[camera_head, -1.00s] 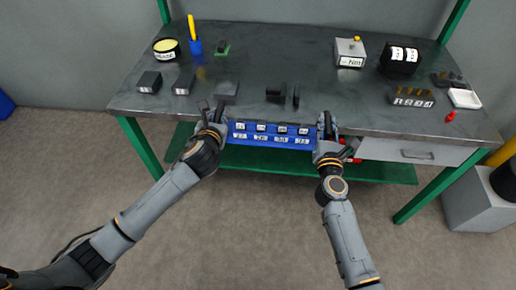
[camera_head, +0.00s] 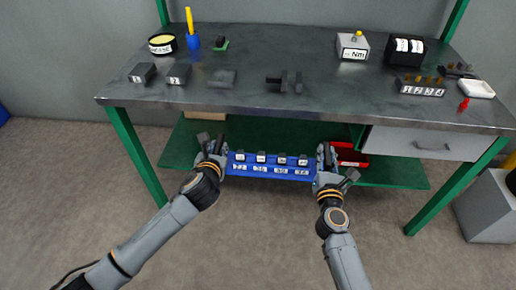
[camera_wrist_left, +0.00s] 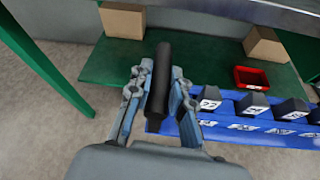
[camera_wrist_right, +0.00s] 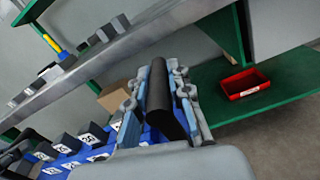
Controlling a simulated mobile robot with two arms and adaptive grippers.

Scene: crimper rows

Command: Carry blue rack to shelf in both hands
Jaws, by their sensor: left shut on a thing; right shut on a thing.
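The blue rack (camera_head: 270,170) hangs level between my two grippers, in front of the table's lower shelf. It holds several dark blocks with white number labels, and more labels run along its front. My left gripper (camera_head: 217,160) is shut on the black handle at the rack's left end; the handle (camera_wrist_left: 159,85) shows between the fingers in the left wrist view. My right gripper (camera_head: 326,163) is shut on the handle at the right end, seen in the right wrist view (camera_wrist_right: 162,100). The green lower shelf (camera_head: 182,146) lies behind the rack, partly hidden by it.
A red bin (camera_head: 350,155) sits on the shelf to the right, and cardboard boxes (camera_wrist_left: 122,20) stand on it too. The grey tabletop (camera_head: 250,105) overhangs the shelf, carrying several blocks and tools. A drawer (camera_head: 425,143) hangs at right. Green legs (camera_head: 138,155) stand at the sides.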

